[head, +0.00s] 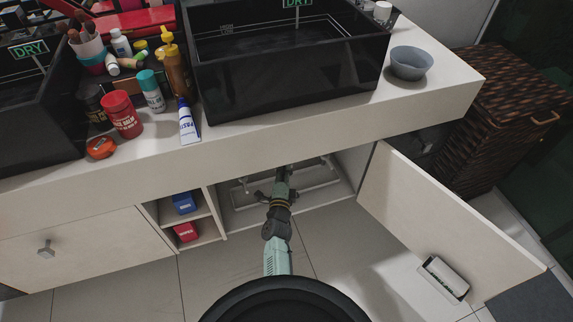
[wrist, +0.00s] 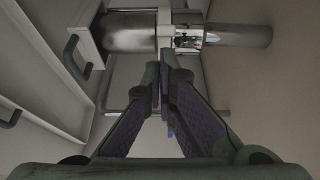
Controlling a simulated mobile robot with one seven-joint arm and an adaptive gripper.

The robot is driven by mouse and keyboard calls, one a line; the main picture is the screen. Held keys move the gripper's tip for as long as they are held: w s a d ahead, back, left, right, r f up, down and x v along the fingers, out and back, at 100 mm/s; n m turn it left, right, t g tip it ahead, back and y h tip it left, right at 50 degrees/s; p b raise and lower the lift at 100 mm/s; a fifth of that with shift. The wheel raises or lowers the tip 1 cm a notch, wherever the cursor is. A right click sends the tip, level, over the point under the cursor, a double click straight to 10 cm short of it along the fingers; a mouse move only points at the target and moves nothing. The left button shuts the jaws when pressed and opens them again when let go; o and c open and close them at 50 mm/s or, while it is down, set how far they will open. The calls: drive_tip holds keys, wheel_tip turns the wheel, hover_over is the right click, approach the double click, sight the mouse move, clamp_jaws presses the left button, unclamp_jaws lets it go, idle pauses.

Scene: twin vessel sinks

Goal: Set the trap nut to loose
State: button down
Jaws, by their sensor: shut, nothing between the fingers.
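My gripper (head: 284,173) reaches into the open cabinet under the right sink. In the wrist view my gripper (wrist: 164,78) is shut and empty, its fingertips together just below the chrome pipework. That pipework shows a wide chrome cylinder (wrist: 130,33) at left, a bright collar-like part (wrist: 187,39) in the middle and a narrower chrome pipe (wrist: 238,36) at right. The collar may be the trap nut, but I cannot tell for sure. Contact between fingertips and pipework cannot be made out. In the head view, the arm and countertop hide most of the trap.
The cabinet door (head: 440,215) stands open to the right. Shelves with a blue box (head: 184,203) and a red box (head: 186,231) are left of the opening. The countertop (head: 300,137) overhangs my arm. A wicker basket (head: 510,105) stands at right.

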drive_tip(key=shift+a, duration=0.2)
drive_tip(key=shift+w+a+p, duration=0.25)
drive_tip(key=shift+a+p, duration=0.5)
drive_tip(key=shift+a, duration=0.15)
